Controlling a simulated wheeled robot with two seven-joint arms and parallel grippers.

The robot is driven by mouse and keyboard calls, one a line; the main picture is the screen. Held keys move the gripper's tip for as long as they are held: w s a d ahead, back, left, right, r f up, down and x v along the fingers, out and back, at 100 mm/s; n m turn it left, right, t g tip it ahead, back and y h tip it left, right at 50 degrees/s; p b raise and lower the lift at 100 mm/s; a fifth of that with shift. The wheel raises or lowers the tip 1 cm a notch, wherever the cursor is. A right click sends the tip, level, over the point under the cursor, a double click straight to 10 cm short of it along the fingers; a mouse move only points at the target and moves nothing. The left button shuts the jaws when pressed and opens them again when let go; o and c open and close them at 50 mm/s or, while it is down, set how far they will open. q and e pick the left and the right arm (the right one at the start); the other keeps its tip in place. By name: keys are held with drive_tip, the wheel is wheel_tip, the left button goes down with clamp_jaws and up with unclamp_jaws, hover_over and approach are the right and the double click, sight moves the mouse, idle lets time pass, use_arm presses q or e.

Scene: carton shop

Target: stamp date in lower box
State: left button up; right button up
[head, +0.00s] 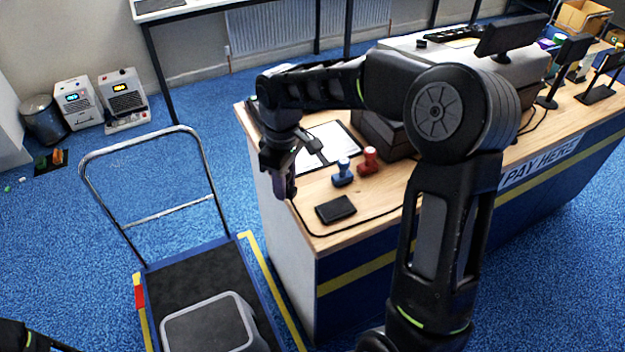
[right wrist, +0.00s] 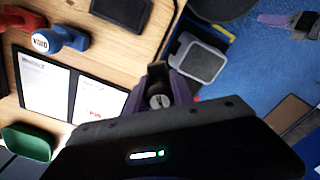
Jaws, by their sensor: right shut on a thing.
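My right gripper (head: 289,190) hangs at the near left edge of the counter (head: 285,235). In the right wrist view, its purple fingers (right wrist: 168,90) are shut on a small dark stamp (right wrist: 160,101) with a pale round end; its lettering is too small to read. The form, a white sheet on a dark board (head: 330,138), lies behind the gripper. The right wrist view shows two sheets (right wrist: 44,84), one with red print. Their boxes are unreadable. A black ink pad (head: 335,208) lies in front. My left gripper (right wrist: 290,22) shows small at the wrist view's upper right; its opening is unclear.
A blue stamp (head: 342,173) marked VOID and a red stamp (head: 368,160) stand right of the form. A cable runs along the counter's near edge. A trolley with a grey bin (head: 212,322) stands at left.

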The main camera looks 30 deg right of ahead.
drive_tip(key=w+a+f+m, duration=0.2)
drive_tip(key=w+a+m, duration=0.1)
drive_tip(key=a+m, duration=0.3)
drive_tip(key=shift+a+f+b, duration=0.25)
drive_tip(key=shift+a+b, duration=0.1)
drive_tip(key=shift+b, duration=0.05)
drive_tip(key=shift+w, duration=0.1)
